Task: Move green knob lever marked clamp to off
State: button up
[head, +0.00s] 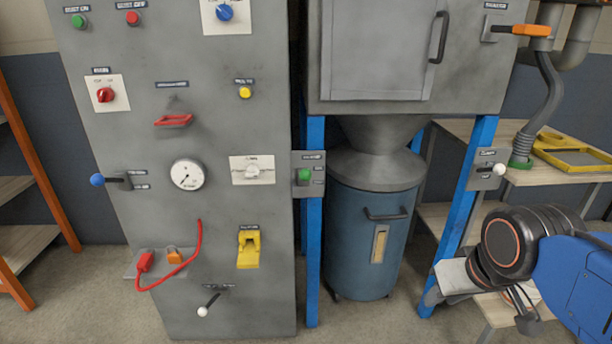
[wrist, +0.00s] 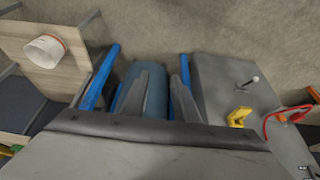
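A green knob (head: 303,176) sits on a small grey plate (head: 312,190) on the left blue post, between the panel and the drum. The label above it is too small to read, and the lever's position is unclear. I cannot make it out in the wrist view. My gripper (wrist: 161,75) shows two grey fingers apart, with nothing between them but the blue drum beyond. In the head view my gripper (head: 452,279) is low at the right, by the right blue post, well away from the green knob.
The grey panel (head: 120,220) carries a blue-knobbed lever (head: 97,180), a white-knobbed lever (head: 202,311), a red cable (head: 198,245) and a yellow part (head: 249,249). The blue drum (head: 350,245) stands between the posts. Another white-knobbed lever (head: 499,170) is on the right post.

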jog(key=shift+w+r, duration=0.1)
jog(key=c, duration=0.5)
jog(key=shift+g+y, duration=0.9)
jog(key=w+a+r, duration=0.2)
jog(key=w+r, duration=0.3)
jog(key=w+a+r, duration=0.2)
jog(key=w+r, duration=0.3)
jog(key=w, duration=0.1)
jog(key=w+a+r, duration=0.2)
jog(key=w+r, duration=0.3)
jog(key=r, duration=0.1)
jog(key=shift+w, duration=0.3)
grip_shut()
jog(key=w+a+r+g, duration=0.1)
jog(key=w+a+r, duration=0.3)
jog(key=w, duration=0.5)
jog(key=w+a+r+g+y, duration=0.1)
jog(key=w+a+r, duration=0.3)
jog(key=w, duration=0.5)
jog(key=shift+a+r+y, duration=0.25)
jog(key=shift+a+y, duration=0.05)
jog(key=shift+a, duration=0.2)
jog(key=shift+w, duration=0.1)
